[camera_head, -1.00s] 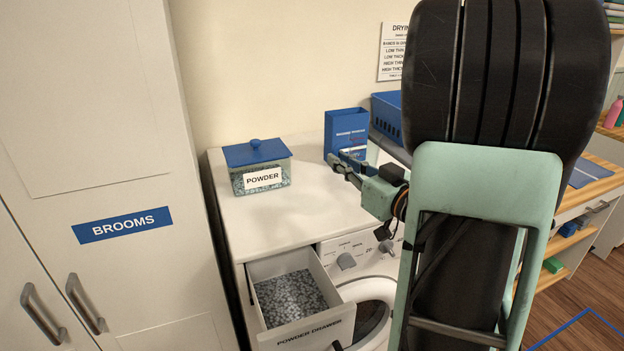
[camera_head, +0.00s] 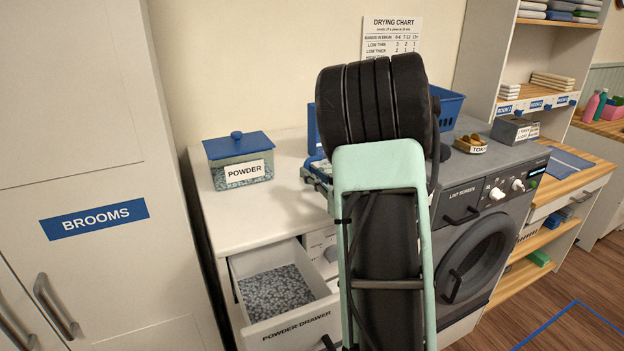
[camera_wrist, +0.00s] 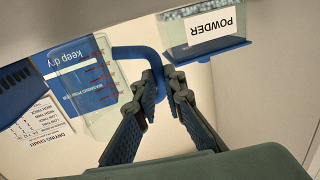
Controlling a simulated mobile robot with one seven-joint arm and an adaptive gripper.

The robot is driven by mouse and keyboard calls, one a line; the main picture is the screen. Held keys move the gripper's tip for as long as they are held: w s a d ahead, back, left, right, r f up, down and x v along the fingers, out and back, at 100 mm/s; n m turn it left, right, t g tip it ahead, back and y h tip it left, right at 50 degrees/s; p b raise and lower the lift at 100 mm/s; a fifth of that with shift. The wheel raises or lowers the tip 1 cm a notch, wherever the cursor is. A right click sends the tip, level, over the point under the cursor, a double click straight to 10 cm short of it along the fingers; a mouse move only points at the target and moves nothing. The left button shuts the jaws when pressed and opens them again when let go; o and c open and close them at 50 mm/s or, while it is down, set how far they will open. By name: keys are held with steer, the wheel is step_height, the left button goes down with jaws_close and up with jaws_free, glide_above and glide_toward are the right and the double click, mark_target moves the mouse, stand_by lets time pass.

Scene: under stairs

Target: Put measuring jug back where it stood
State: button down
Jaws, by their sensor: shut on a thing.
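The measuring jug (camera_wrist: 92,92) is clear, with red marks and a blue handle (camera_wrist: 132,52). It shows in the wrist view, which is upside down. My gripper (camera_wrist: 162,82) is shut on the blue handle, with the jug body to its left. In the head view my arm hides the jug and most of my gripper; a part of the gripper (camera_head: 315,180) shows left of the arm, over the white machine top. I cannot tell whether the jug touches the top.
A lidded powder tub (camera_head: 240,162) stands on the white top (camera_head: 225,222). A blue powder carton (camera_head: 312,128) is mostly behind my arm; it shows behind the jug in the wrist view (camera_wrist: 62,68). The powder drawer (camera_head: 290,322) is open below. A grey machine (camera_head: 480,225) stands right.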

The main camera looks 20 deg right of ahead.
steer(key=shift+f, duration=0.1)
steer(key=c, duration=2)
jaws_free()
steer(key=shift+s+r, duration=0.1)
steer(key=shift+r, duration=0.15)
steer(key=b+v, duration=0.2)
steer(key=v, duration=0.9)
steer(key=shift+s+f, duration=0.1)
steer(key=shift+s, duration=0.3)
steer(key=shift+d, duration=0.15)
